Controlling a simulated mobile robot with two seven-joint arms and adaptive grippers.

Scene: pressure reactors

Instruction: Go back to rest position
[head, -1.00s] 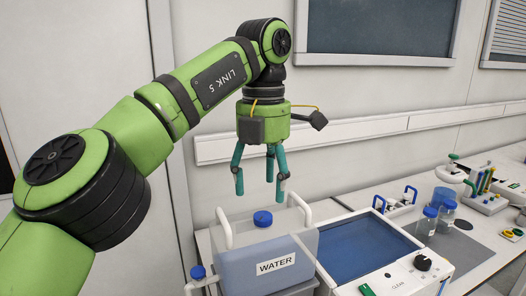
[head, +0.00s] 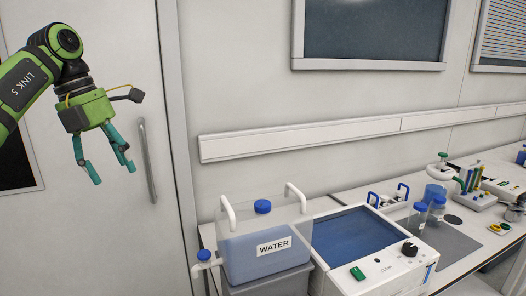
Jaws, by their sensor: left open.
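My left arm comes in from the upper left of the head view. My left gripper (head: 109,166) hangs tilted in the air in front of the grey door. Its teal fingers are open and nothing is between them. It is to the left of and above the bench, apart from everything on it. My right gripper is not in view.
A water container (head: 236,248) with a blue cap and white handles stands at the bench's left end. Beside it is a white bath unit (head: 398,274) with a blue basin. Blue-capped bottles (head: 417,218) stand further right. The door (head: 150,60) has a vertical handle (head: 148,162).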

